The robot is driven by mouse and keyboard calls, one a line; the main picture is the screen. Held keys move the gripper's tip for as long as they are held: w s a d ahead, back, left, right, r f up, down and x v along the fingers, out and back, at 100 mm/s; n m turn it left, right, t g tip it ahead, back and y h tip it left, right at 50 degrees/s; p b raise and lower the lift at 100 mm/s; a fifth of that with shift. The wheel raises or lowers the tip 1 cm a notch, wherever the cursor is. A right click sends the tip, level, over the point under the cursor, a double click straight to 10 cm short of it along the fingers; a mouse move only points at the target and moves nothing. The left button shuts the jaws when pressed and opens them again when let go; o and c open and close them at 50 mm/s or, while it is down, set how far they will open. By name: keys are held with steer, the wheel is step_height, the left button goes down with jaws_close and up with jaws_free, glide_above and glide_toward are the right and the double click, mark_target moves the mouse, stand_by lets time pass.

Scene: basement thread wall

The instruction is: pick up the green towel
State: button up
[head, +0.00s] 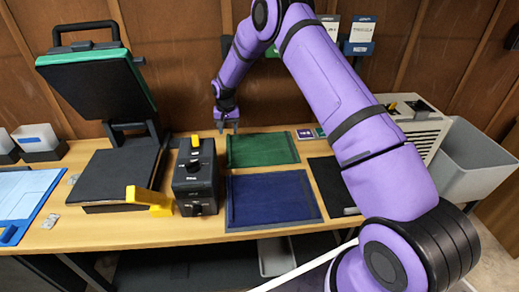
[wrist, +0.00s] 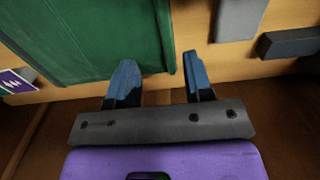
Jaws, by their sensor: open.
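The green towel (head: 262,149) lies flat on the wooden table, behind a dark blue towel (head: 272,199). In the wrist view the green towel (wrist: 85,35) fills the upper left, with its edge close to my fingertips. My gripper (head: 228,127) is at the back left corner of the green towel, near the table's back edge. In the wrist view my gripper (wrist: 158,75) has its two fingers apart with nothing between them. One fingertip overlaps the towel's edge in the picture; I cannot tell whether it touches.
A black machine with a yellow switch (head: 195,174) stands left of the towels. A heat press (head: 110,130) is further left. A black mat (head: 332,182) lies right of the blue towel. A grey bin (head: 470,160) stands at the far right. A wooden wall is close behind.

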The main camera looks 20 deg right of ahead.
mark_target(229, 146)
steer(key=f, duration=0.8)
steer(key=shift+a+f, duration=0.2)
steer(key=shift+a, duration=0.05)
jaws_close()
